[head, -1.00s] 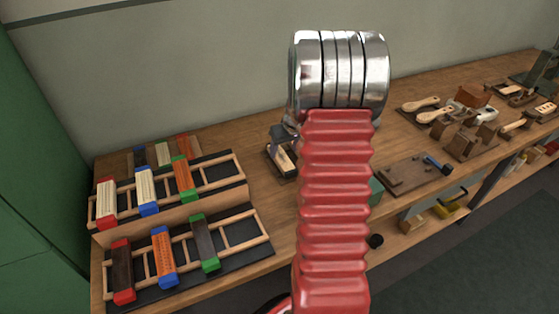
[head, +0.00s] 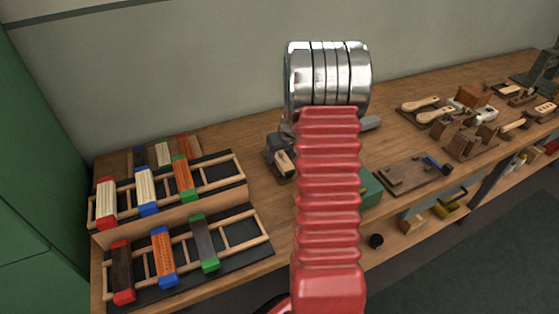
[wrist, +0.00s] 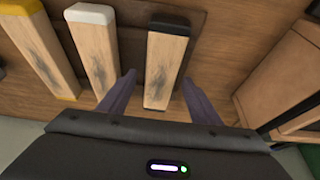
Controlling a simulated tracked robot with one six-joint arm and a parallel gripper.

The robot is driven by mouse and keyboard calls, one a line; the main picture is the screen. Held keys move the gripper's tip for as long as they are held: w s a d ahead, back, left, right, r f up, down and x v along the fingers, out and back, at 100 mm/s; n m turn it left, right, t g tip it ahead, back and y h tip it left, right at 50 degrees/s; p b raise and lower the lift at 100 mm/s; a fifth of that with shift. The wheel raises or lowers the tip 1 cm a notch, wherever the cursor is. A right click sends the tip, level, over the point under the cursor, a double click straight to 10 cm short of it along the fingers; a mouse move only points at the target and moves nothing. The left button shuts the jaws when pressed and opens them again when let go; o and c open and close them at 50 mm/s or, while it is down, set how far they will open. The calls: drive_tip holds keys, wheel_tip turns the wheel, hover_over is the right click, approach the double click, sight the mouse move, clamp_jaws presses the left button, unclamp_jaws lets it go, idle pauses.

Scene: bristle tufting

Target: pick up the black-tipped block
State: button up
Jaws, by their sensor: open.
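The black-tipped block (wrist: 165,68) is a pale wooden bar with a black cap at its far end and a dark smudge on its face. In the wrist view it lies on a dark brown board (wrist: 130,50). My gripper (wrist: 158,78) is open, with one finger on either side of the block's lower part and a visible gap on both sides. A white-tipped block (wrist: 98,60) and a yellow-tipped block (wrist: 38,50) lie to its left. In the head view my arm covers most of this spot; one pale block (head: 284,162) shows beside it.
A wooden box-like piece (wrist: 285,70) stands to the right in the wrist view. In the head view, racks with coloured-end blocks (head: 163,250) stand at the left of the bench (head: 255,190). Brushes and tools (head: 430,112) lie at the right.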

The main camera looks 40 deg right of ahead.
sight(281, 158)
drive_tip(key=shift+c, duration=0.2)
drive_tip(key=c, duration=1.2)
wheel_tip(281, 158, up, 18)
drive_tip(key=shift+a, duration=0.1)
idle(0.6)
